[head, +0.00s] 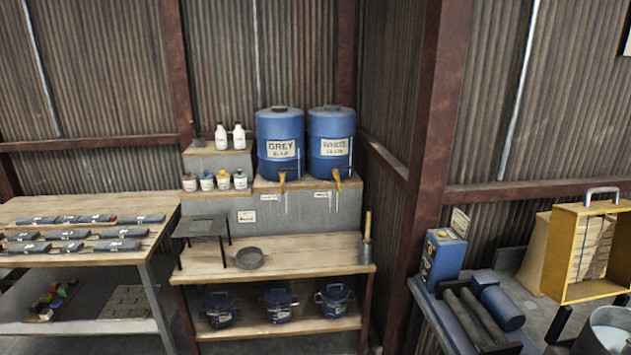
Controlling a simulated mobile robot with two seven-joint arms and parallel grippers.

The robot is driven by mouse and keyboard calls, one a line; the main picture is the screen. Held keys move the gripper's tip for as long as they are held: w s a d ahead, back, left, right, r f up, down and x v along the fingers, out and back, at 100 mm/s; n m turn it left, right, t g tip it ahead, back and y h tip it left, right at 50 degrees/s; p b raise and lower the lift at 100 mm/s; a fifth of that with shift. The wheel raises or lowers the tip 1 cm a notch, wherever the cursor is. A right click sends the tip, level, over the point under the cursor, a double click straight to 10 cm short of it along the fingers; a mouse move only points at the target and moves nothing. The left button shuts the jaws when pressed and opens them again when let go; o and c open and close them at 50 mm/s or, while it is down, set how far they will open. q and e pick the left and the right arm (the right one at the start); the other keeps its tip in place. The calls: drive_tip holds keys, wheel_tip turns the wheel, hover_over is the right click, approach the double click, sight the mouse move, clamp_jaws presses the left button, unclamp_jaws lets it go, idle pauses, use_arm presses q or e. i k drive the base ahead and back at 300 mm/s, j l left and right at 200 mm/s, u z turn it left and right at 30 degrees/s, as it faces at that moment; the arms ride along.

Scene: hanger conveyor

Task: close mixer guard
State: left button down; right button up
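A yellow guard frame (560,255) with a pale handle (601,192) on top stands upright at the right edge, behind a grey metal bowl (606,327). The guard looks raised, and the bowl's top is uncovered where it shows. The picture's edge cuts off the right part of the guard and bowl. Neither of my grippers is in view.
Left of the bowl are a blue box (443,257), a blue cylinder (502,308) and dark grey rollers (466,322) on a grey bench. A wooden bench (300,250) with blue drums (280,130) stands mid-left. A rusty post (432,150) separates the two areas.

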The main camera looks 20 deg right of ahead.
sight(561, 242)
drive_tip(key=i+z, duration=0.1)
drive_tip(key=i, duration=0.65)
drive_tip(key=i+j+z, duration=0.15)
drive_tip(key=i, duration=0.65)
drive_tip(key=i+z, duration=0.1)
drive_tip(key=z, duration=1.6)
